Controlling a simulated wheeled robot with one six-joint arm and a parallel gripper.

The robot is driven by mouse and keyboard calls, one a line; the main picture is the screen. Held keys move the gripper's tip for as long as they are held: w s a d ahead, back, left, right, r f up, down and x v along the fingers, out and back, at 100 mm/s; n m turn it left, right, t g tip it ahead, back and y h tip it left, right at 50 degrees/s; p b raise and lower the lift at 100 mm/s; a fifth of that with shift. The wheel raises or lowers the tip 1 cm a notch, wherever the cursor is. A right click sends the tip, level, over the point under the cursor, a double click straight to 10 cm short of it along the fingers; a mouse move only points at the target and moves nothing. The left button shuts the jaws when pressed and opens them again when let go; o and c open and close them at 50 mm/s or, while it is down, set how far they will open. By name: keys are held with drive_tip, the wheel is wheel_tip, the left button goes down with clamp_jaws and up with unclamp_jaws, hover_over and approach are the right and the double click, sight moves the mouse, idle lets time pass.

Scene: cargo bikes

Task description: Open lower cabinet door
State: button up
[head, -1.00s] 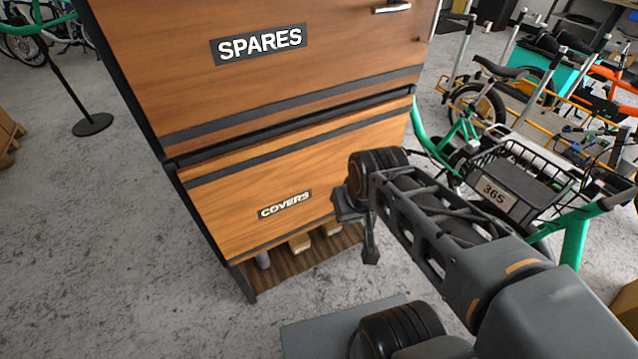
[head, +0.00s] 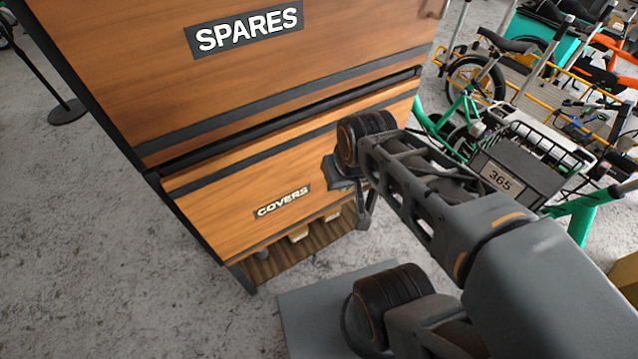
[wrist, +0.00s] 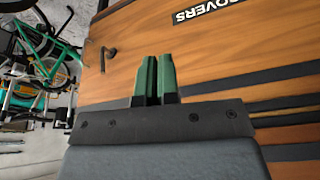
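The lower cabinet door (head: 235,200) is a wooden panel labelled COVERS. Below its bottom edge, the cabinet's floor and several small items show; I cannot tell how far the door is tilted. In the wrist view, the door (wrist: 225,55) fills much of the picture, and a small dark hooked handle (wrist: 107,56) stands out from it. My gripper (wrist: 155,78) has its green fingers close together, with only a thin gap and nothing seen between them. The handle is left of the fingers, apart from them in the picture. In the head view, my arm hides the door's right end and the fingertips.
The upper door (head: 250,80), labelled SPARES, is above, with a dark strip between the doors. A green cargo bike with a basket (head: 530,150) stands close on the right. A stanchion base (head: 67,111) stands at the left. Grey floor is clear at the front left.

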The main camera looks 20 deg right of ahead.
drive_tip(key=shift+o, duration=1.6)
drive_tip(key=d+f+m+b, duration=0.1)
drive_tip(key=d+f+b, duration=0.3)
drive_tip(key=f+b, duration=0.2)
drive_tip(key=d+f+m+g+h+b, duration=0.1)
drive_tip(key=d+f+b, duration=0.3)
drive_tip(key=f, duration=0.6)
drive_tip(key=m+b, duration=0.1)
drive_tip(key=b, duration=0.1)
drive_tip(key=shift+d+f+b, duration=0.15)
drive_tip(key=shift+b, duration=0.15)
drive_tip(key=w+d+f+m+t+h+b, duration=0.2)
drive_tip(key=w+d+f+h+b, duration=0.1)
drive_tip(key=d+f+b, duration=0.6)
drive_tip(key=w+d+f+m+t+h+b, duration=0.1)
drive_tip(key=w+d+f+t+h+b, duration=0.15)
drive_tip(key=d+f+b, duration=0.6)
drive_tip(key=w+d+r+n+t, duration=0.2)
drive_tip(key=w+r+t, duration=0.5)
drive_tip(key=r+t, duration=0.25)
drive_tip(key=shift+y, duration=0.35)
drive_tip(key=b+x, duration=0.1)
drive_tip(key=x, duration=1.2)
drive_tip(key=shift+w+d, duration=0.15)
drive_tip(key=shift+w, duration=0.1)
clamp_jaws()
